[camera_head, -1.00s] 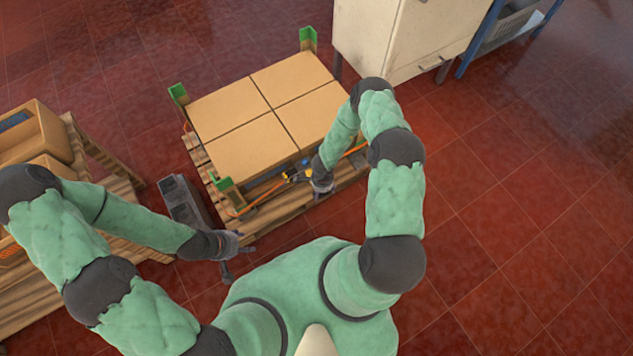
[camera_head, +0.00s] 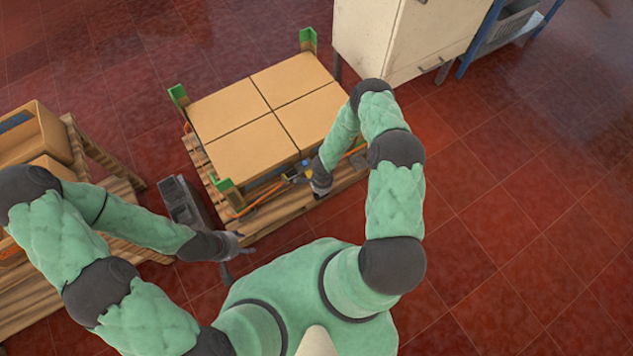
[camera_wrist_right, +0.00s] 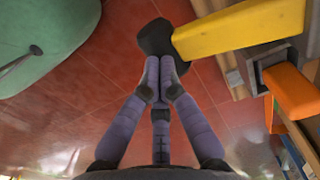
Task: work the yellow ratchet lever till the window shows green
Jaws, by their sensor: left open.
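The yellow ratchet lever (camera_wrist_right: 240,28) runs across the top right of the right wrist view and ends in a black grip (camera_wrist_right: 156,38). In the head view the lever (camera_head: 290,174) is small, at the near side of the boxed pallet. My right gripper (camera_wrist_right: 159,78) has its fingers drawn together, tips right at the black grip. It also shows in the head view (camera_head: 318,182), partly hidden by its own arm. My left gripper (camera_head: 244,252) is open and empty, low beside the pallet's near left corner. I cannot make out the window or its colour.
Cartons (camera_head: 262,112) with green corner posts stand on a wooden pallet (camera_head: 270,217). An orange strap (camera_head: 262,200) runs along the near side. A dark grey object (camera_head: 182,200) stands left of the pallet, near a wooden bench. A cream cabinet (camera_head: 400,40) is behind. Floor at right is clear.

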